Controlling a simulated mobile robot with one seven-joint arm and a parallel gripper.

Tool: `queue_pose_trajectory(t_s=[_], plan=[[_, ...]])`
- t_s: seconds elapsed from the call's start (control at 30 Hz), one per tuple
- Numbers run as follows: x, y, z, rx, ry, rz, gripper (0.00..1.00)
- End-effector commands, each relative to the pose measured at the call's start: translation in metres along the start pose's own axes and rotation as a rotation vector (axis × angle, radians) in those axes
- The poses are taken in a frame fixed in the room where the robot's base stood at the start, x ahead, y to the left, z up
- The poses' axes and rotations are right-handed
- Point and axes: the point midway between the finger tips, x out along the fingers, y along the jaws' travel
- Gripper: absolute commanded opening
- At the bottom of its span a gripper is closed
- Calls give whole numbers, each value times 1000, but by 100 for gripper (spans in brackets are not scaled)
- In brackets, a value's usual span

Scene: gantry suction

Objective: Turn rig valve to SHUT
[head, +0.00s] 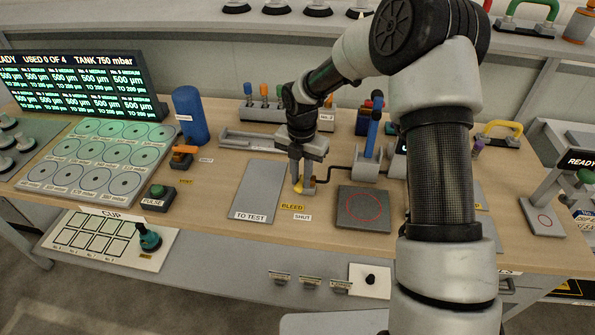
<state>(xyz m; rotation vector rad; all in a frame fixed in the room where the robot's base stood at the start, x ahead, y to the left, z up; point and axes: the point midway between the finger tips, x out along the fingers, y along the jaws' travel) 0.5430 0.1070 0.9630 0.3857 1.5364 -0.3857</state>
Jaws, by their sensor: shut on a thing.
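The rig valve (309,187) is a small brass-coloured block with a yellow handle (298,187), at the middle of the bench. A yellow BLEED label (292,207) and a white SHUT label (302,217) lie in front of it. My gripper (298,180) reaches down from above and is shut on the yellow handle. The handle sits on the left side of the block, nearer the BLEED label. The fingers partly hide it, so its exact angle is hard to tell.
A thin black pipe runs right from the valve to a stand with a blue cylinder (372,133). A grey TO TEST plate (259,190) lies left, a dark plate with a red circle (363,208) right. Another valve with an orange handle (184,149) stands further left, beside a blue tank (190,115).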

Motion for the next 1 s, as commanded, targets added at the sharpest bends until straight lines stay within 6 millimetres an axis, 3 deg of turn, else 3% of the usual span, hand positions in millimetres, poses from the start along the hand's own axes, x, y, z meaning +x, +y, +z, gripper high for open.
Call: queue_pose_trajectory(t_s=[0.4,1.0], plan=[[-2,-11,2,-251,-2,2,0],[-1,-14,3,-319,-4,1,0]])
